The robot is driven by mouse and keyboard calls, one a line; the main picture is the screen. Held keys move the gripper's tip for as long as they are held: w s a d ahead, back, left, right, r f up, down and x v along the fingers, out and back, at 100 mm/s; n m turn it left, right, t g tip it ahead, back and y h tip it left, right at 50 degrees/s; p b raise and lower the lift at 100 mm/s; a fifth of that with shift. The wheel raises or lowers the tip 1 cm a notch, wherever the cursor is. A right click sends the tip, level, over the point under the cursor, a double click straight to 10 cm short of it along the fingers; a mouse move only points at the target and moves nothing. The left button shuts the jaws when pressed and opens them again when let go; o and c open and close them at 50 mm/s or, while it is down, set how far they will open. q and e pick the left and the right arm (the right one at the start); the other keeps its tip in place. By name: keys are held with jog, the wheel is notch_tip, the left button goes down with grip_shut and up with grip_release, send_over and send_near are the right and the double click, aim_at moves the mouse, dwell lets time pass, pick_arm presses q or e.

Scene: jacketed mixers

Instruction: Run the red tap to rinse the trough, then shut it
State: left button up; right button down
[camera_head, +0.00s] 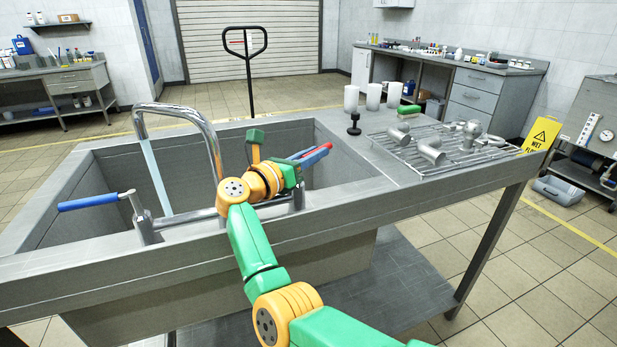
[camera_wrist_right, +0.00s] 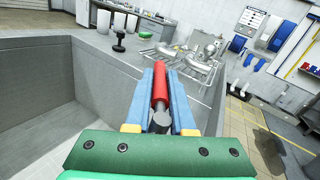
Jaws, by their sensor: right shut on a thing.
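The red tap handle (camera_head: 322,152) is on the right side of the chrome faucet on the grey trough (camera_head: 340,172). My right gripper (camera_head: 308,157) is shut on it. In the right wrist view the red handle (camera_wrist_right: 160,82) lies between the two blue fingers of my gripper (camera_wrist_right: 161,100). A pale blue stream of water (camera_head: 155,177) falls from the curved spout (camera_head: 196,119) into the trough. The blue tap handle (camera_head: 88,202) points left, with nothing on it. The trough's bottom is mostly hidden in the head view. My left gripper is not in view.
Right of the basin, the counter holds a wire rack (camera_head: 455,157) with metal parts, several white cups (camera_head: 373,97), a black stopper-like piece (camera_head: 354,124) and a green-topped block (camera_head: 408,110). A pallet jack handle (camera_head: 246,45) stands behind. A yellow wet-floor sign (camera_head: 542,134) stands at right.

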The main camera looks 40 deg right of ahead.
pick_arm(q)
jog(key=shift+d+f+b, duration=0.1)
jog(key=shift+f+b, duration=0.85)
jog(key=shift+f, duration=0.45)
pick_arm(e)
jog(key=shift+s+f+m+g, duration=0.1)
jog(key=shift+s+m+g, duration=0.25)
jog(key=shift+m+g, duration=0.45)
jog(key=shift+g, duration=0.3)
jog(key=c, duration=0.8)
grip_release()
jog(key=shift+d, duration=0.1)
jog(key=a+b, duration=0.1)
jog(key=a, duration=0.5)
jog(key=shift+a, duration=0.3)
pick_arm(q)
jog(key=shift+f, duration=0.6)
pick_arm(e)
jog(key=shift+s+a, duration=0.1)
jog(key=shift+a, duration=0.2)
